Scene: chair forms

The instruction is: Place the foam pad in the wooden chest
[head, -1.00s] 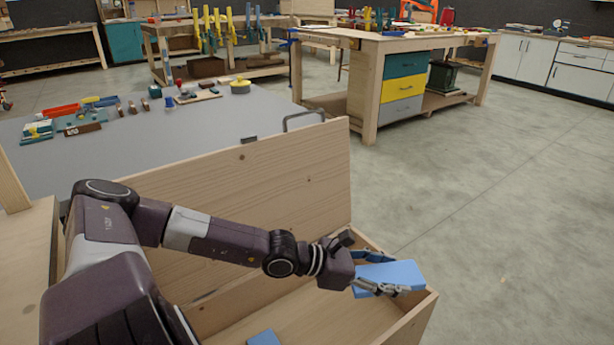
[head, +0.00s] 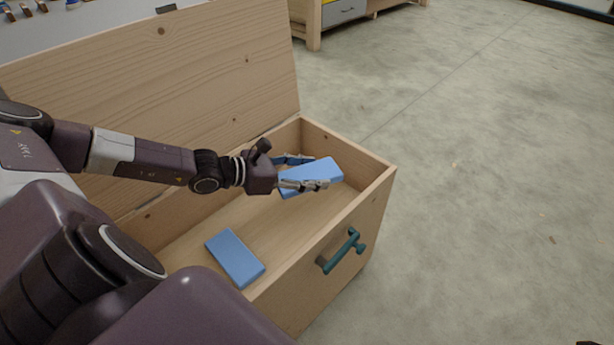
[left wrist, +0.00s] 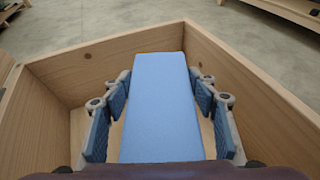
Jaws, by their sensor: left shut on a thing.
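A blue foam pad (head: 318,174) is held by my left gripper (head: 306,175) over the right end of the open wooden chest (head: 378,190). In the left wrist view the pad (left wrist: 160,105) lies between the two fingers of the gripper (left wrist: 160,118), with the chest walls (left wrist: 60,80) around and below it. A second blue pad (head: 235,257) lies flat on the chest floor nearer the front left. Whether the held pad touches a chest wall I cannot tell. My right gripper is not in view.
The chest lid (head: 200,85) stands open at the back. A teal handle (head: 341,251) is on the chest's outer front side. Bare concrete floor (head: 480,180) is free on the right. A grey-topped surface lies behind the lid.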

